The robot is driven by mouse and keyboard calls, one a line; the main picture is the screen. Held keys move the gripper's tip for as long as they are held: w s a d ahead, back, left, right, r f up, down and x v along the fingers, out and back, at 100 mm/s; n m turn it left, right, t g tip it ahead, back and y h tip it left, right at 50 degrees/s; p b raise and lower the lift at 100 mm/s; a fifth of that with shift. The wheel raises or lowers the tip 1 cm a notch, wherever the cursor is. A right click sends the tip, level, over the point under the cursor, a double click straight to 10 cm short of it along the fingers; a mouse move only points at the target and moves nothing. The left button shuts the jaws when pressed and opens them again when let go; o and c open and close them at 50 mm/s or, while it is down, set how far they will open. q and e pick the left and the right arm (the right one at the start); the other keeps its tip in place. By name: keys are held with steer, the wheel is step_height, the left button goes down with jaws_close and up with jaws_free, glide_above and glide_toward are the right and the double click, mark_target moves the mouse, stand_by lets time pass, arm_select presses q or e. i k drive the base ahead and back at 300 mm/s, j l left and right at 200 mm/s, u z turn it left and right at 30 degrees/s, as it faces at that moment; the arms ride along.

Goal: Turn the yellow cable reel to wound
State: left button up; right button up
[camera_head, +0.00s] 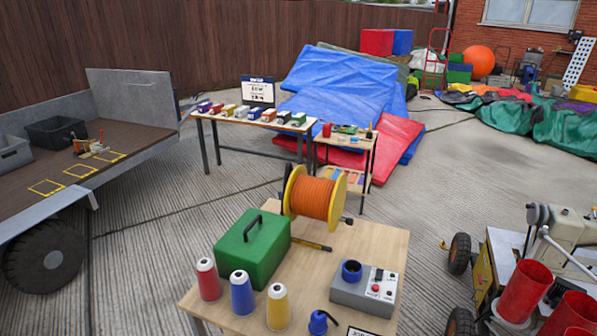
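The yellow cable reel (314,194) stands at the back edge of the wooden table in front of me. It has yellow flanges and a thick wrap of orange cable around its drum. A small dark part (346,220) shows at its lower right, possibly a handle. Neither of my grippers is in view, and nothing is seen touching the reel.
On the table (226,296) are a green box (252,248), several thread cones (243,293), a grey control box (364,289) and a blue item (318,322). A trailer (142,145) is left; a cart with red cylinders (524,291) is right.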

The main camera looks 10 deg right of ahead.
mark_target(316, 198)
steer(key=i+l+z, duration=0.15)
steer(key=l, duration=0.3)
steer(key=l+z, duration=0.15)
steer(key=l, duration=0.3)
steer(key=i+l+z, duration=0.1)
steer(key=l, duration=0.3)
steer(key=i+l+z, duration=0.15)
steer(key=l, duration=0.25)
steer(key=i+l+z, duration=0.15)
steer(key=i+l, duration=0.1)
steer(key=l, duration=0.1)
